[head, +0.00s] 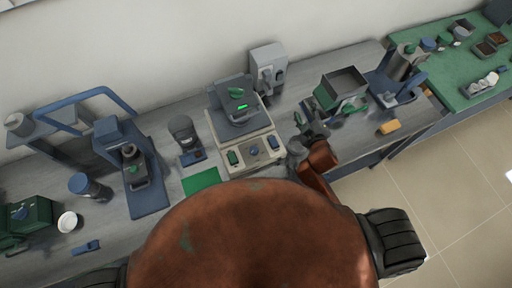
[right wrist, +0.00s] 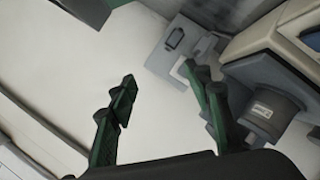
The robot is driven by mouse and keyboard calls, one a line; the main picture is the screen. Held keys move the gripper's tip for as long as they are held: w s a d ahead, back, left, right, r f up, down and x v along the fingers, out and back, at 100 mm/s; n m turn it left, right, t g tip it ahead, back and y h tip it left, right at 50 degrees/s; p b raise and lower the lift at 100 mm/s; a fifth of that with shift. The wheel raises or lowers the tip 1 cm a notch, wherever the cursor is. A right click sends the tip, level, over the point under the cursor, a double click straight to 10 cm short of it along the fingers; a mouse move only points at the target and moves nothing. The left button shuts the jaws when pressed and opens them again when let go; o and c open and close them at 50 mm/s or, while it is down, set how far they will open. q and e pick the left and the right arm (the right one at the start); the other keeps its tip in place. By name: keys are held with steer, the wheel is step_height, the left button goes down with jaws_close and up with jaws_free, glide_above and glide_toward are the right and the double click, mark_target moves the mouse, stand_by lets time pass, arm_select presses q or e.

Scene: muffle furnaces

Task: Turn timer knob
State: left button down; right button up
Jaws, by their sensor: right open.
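A beige furnace unit (head: 213,126) with a green-lit display (head: 242,107) stands mid-bench in the head view. Its front panel carries a green control (head: 233,157), a round blue knob (head: 254,151) and a small reddish control (head: 273,143). I cannot read which is the timer knob. My right gripper (head: 308,127) is just right of this unit, apart from the front controls. In the right wrist view its two green fingers (right wrist: 163,88) are spread with nothing between them. Part of a beige housing (right wrist: 280,38) shows at upper right there. My left gripper is not in view.
A grey labelled cylinder (right wrist: 268,112) is close beside the right finger in the wrist view. An open-topped green box (head: 342,90) stands right of my gripper. A green mat (head: 201,181) and a blue-based stand (head: 147,198) lie left of the unit.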

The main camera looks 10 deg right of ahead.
steer(key=w+a+r+n+t+y, duration=0.2)
steer(key=w+a+r+n+y, duration=0.1)
steer(key=a+r+n, duration=0.3)
steer(key=w+a+r+n+t+y, duration=0.2)
steer(key=w+a+r+n+y, duration=0.15)
steer(key=a+r, duration=0.4)
steer(key=s+a+r+n+g+y, duration=0.2)
steer(key=s+a+n+g+y, duration=0.3)
steer(key=a+n, duration=0.45)
steer(key=s+a+r+n+g+y, duration=0.2)
steer(key=s+a+n+g+y, duration=0.15)
steer(key=a+n+y, duration=0.5)
steer(key=n+g+h, duration=0.9)
steer(key=n+h, duration=0.5)
steer(key=n, duration=0.4)
glide_toward(254, 149)
steer(key=f, duration=0.2)
steer(key=shift+m, duration=0.25)
steer(key=p+x, duration=0.1)
steer(key=x, duration=0.6)
steer(key=shift+a+r+p, duration=0.15)
steer(key=shift+a+p, duration=0.2)
